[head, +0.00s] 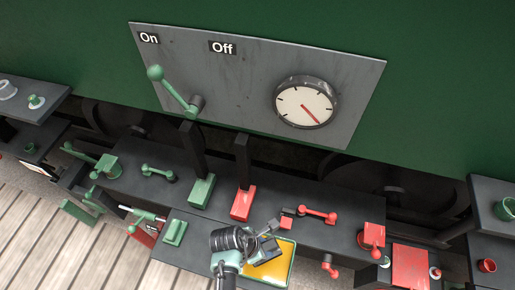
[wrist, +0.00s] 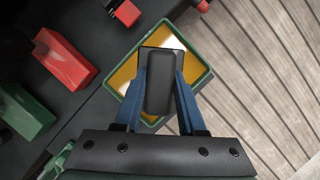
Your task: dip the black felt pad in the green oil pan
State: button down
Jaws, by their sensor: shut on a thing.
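My gripper (wrist: 160,66) has blue fingers and is shut on the black felt pad (wrist: 160,88), a dark rounded block seen from above in the wrist view. The pad is over the green oil pan (wrist: 194,46), a square tray with a green rim and yellow oil. Pad and fingers hide the middle of the pan. I cannot tell whether the pad touches the oil. In the head view my gripper (head: 265,249) is over the back left part of the pan (head: 293,264), and the pad cannot be made out clearly there.
A red block (head: 243,204) and a green block (head: 201,191) with dark upright posts stand behind the pan on the dark bench. A red double-ended handle (head: 317,214) lies to the right. A panel (head: 245,85) with a lever and dial is behind. Wooden slats (head: 40,235) cover the floor.

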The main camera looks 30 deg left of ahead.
jog(key=shift+f+b, duration=4.7)
jog(key=shift+f, duration=0.55)
notch_tip(320, 180, up, 5)
jog(key=p, duration=0.5)
jog(key=shift+r+p, duration=0.15)
jog(key=shift+p, duration=0.2)
notch_tip(320, 180, up, 5)
jog(key=p, duration=0.5)
jog(key=shift+w, duration=0.1)
